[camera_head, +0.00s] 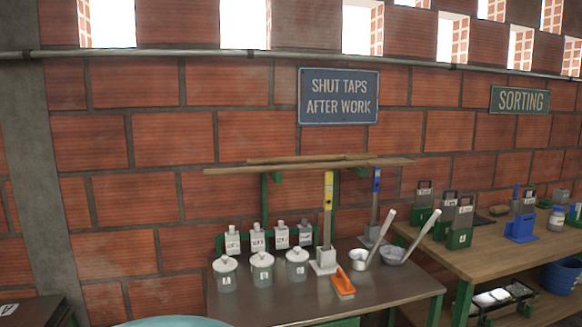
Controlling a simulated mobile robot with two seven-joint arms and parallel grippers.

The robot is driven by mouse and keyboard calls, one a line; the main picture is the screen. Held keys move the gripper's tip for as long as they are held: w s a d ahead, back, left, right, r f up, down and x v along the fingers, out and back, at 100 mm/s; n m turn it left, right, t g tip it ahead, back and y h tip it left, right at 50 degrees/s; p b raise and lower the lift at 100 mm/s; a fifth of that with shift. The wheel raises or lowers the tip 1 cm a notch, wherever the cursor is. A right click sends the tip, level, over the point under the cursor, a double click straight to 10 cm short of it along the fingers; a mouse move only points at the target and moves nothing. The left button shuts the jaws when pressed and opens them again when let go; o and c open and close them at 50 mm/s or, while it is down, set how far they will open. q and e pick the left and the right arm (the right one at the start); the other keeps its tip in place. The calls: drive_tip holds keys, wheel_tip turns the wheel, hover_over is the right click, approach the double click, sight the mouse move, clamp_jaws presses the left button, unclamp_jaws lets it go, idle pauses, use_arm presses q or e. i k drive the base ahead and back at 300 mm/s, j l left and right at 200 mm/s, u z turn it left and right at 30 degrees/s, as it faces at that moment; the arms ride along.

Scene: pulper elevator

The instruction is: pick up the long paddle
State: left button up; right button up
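A long, thin wooden piece, which looks like the long paddle (295,159), lies along the top of a wall-mounted wooden rack (225,170) above the table. Its ends are too small to make out clearly, and I cannot tell whether more than one piece lies there. Neither of my grippers is in view.
Below the rack, a dark table (330,303) holds lidded pots (262,272), bottles, upright gauges (328,205), an orange scoop (343,284) and long-handled ladles (395,256). A second table (490,262) stands to the right. A pale round rim (170,322) shows at the bottom.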

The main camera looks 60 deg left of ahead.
sight(395, 162)
drive_tip(key=u, duration=1.8)
drive_tip(key=i+j+u, duration=0.15)
drive_tip(key=j, duration=0.25)
drive_tip(key=i, duration=0.1)
